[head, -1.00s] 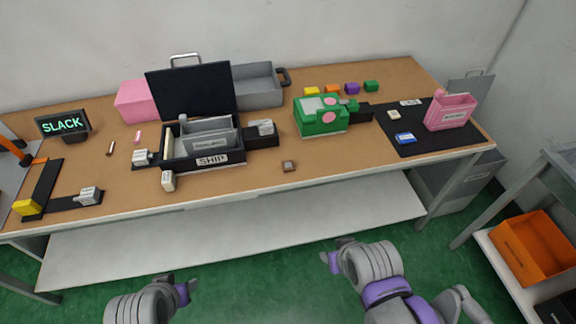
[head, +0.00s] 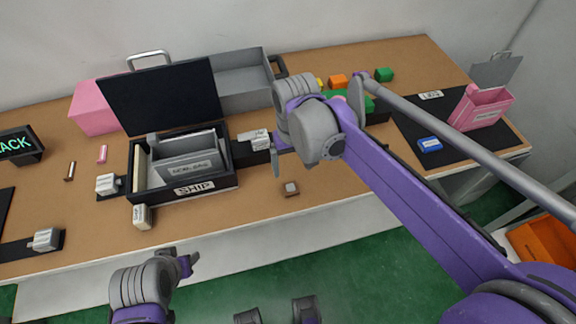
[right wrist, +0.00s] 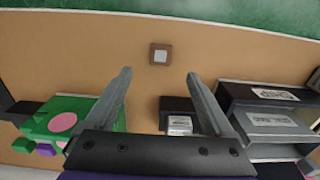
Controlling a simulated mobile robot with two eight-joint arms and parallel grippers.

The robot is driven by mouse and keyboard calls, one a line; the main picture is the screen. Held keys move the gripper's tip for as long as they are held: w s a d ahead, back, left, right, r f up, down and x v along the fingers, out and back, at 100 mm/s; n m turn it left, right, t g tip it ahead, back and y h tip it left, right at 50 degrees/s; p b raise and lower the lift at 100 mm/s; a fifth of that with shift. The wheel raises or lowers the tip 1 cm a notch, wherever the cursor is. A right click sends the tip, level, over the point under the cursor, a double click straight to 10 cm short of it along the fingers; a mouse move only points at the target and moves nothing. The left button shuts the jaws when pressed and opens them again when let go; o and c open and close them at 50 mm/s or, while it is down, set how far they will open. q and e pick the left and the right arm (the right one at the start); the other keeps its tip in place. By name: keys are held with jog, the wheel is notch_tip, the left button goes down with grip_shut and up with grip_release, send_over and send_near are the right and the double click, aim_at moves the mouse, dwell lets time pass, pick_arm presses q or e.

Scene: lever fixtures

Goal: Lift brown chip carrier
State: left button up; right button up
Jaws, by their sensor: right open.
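The brown chip carrier (head: 291,188) is a small brown square block with a grey top, lying flat near the table's front edge. It also shows in the right wrist view (right wrist: 160,54), centred just beyond the fingertips. My right gripper (right wrist: 158,76) is open and empty above the table, with the carrier in line with the gap between its fingers and not touched by them. In the head view one finger of it shows just left of the carrier. My left gripper (head: 188,264) is in front of the table's edge, low in the head view; its opening is unclear.
A black open box marked SHIP (head: 182,192) stands left of the carrier, with a dark block bearing a white label (head: 254,137) beside it. A green box (right wrist: 70,115) with pink discs shows in the wrist view. The tabletop around the carrier is clear.

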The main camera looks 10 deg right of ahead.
send_over(290, 186)
jog(key=s, duration=0.1)
notch_tip(290, 186, down, 5)
jog(key=shift+r+b, duration=0.1)
jog(key=shift+b, duration=0.2)
jog(key=f, duration=0.4)
jog(key=w+f, duration=0.1)
jog(key=f, duration=0.1)
jog(key=shift+b, duration=0.3)
grip_shut()
jog(key=shift+r, duration=0.1)
